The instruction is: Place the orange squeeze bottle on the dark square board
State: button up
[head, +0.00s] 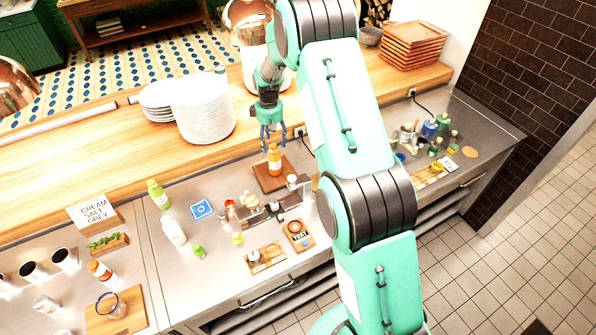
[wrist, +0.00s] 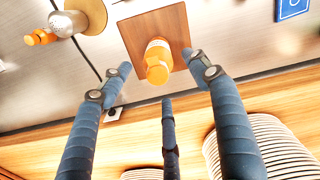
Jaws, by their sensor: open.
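The orange squeeze bottle (head: 274,158) stands upright on the dark square board (head: 263,182), on the steel counter by the wooden ledge. In the wrist view the bottle (wrist: 158,62) is on the brown board (wrist: 178,22), with bare board around it. My gripper (head: 270,138) is open and empty, above the bottle in the head view. In the wrist view its fingers (wrist: 162,80) are spread apart and the bottle shows between their tips; no contact is visible.
Stacks of white plates (head: 205,112) stand on the wooden ledge (head: 70,148) left of my gripper. A green bottle (head: 157,194), a white bottle (head: 173,231) and a blue square card (head: 201,209) are left of the board. A metal rack (head: 272,212) with small items is in front.

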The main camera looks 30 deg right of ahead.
jog(key=s+a+r+m+t, duration=0.1)
jog(key=s+a+r, duration=0.2)
jog(key=s+r, duration=0.55)
jog(key=s+a+r+m+t, duration=0.1)
jog(key=s+a+r, duration=0.3)
jog(key=r, duration=0.8)
jog(key=s+a+r+t, duration=0.1)
jog(key=s+r, duration=0.7)
jog(key=r, duration=0.2)
jog(key=s+a+r+m, duration=0.1)
jog(key=s, duration=0.8)
jog(key=s+a+r+m+t, duration=0.1)
jog(key=s+a+r, duration=0.1)
jog(key=s, duration=0.8)
jog(key=s+a+r+m+t, duration=0.1)
jog(key=s+a+r, duration=0.1)
jog(key=s, duration=0.8)
jog(key=shift+a+r, duration=0.15)
jog(key=shift+a, duration=0.1)
jog(key=shift+s, duration=0.1)
notch_tip(320, 180, down, 18)
jog(key=b, duration=1.8)
